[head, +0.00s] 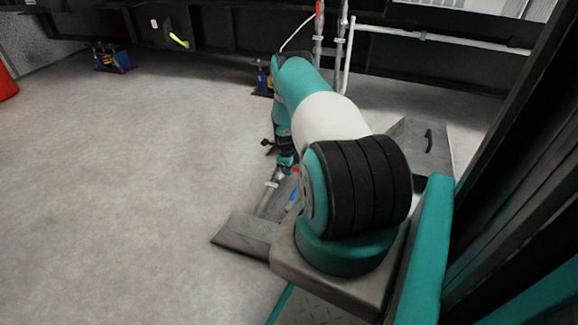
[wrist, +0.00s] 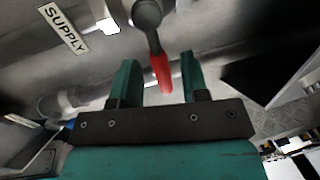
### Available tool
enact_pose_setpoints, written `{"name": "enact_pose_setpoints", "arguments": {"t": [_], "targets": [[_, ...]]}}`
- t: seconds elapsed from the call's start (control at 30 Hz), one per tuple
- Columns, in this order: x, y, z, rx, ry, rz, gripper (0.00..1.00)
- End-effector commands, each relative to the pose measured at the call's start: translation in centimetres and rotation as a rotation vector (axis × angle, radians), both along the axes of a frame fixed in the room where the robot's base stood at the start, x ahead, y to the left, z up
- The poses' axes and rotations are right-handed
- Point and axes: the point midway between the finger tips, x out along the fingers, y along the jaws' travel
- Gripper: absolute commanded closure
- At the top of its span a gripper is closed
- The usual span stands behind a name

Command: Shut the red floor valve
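The red floor valve shows in the wrist view as a grey round body with a lever ending in a red grip (wrist: 160,70). The lever hangs down the picture between the two teal fingers of my gripper (wrist: 158,60). The fingers are apart, with a gap visible on each side of the red grip, so my gripper is open around it and not clamped. In the head view my arm reaches down to the floor pipework, and a small bit of red (head: 295,170) shows beside its end. Most of the valve is hidden there by my arm.
A white SUPPLY label (wrist: 65,28) is at upper left in the wrist view. A blue handle (head: 292,199) lies close to the red one. Vertical pipes with another red handle (head: 319,8) stand behind. The grey floor (head: 130,160) on the left is clear.

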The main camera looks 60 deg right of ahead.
Motion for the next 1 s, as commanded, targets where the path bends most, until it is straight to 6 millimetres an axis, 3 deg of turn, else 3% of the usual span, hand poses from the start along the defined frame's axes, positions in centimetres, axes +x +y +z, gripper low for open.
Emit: {"name": "enact_pose_setpoints", "arguments": {"t": [0.27,0.8,1.0], "targets": [[0.1,0.1,0.9,-0.001,-0.002,0.003,0.59],[-0.3,2.5,13.4,-0.001,-0.002,0.002,0.59],[-0.4,3.1,16.3,-0.001,-0.001,0.001,0.59]]}}
